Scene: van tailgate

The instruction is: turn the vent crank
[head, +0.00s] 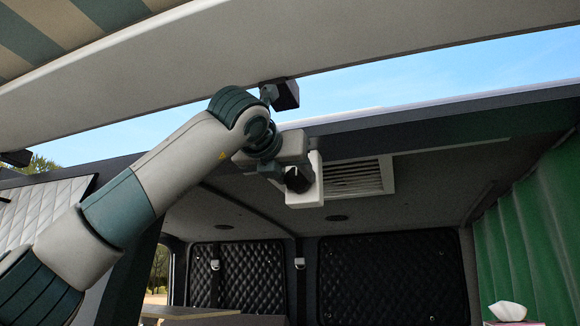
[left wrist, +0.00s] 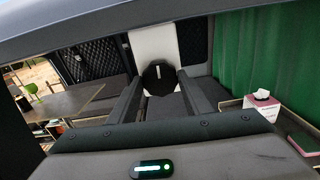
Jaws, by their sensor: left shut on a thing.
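The vent crank is a dark round knob (left wrist: 158,77) with a white line on its face, pointing about straight up in the left wrist view. It sits in front of a white plate (left wrist: 153,38). In the head view the white plate (head: 306,198) hangs beside the slatted roof vent (head: 355,178). My left gripper (head: 298,180) reaches up to the plate from the left. Its two fingers (left wrist: 160,88) are shut on the knob, one at each side. In the head view, the gripper hides most of the knob. My right gripper is not in view.
The raised tailgate (head: 300,50) spans above my left arm, and the van's roof edge (head: 430,118) lies close by the gripper. A green curtain (head: 530,245) hangs at the right, with a tissue box (head: 508,313) below. A table (left wrist: 75,98) shows at left in the wrist view.

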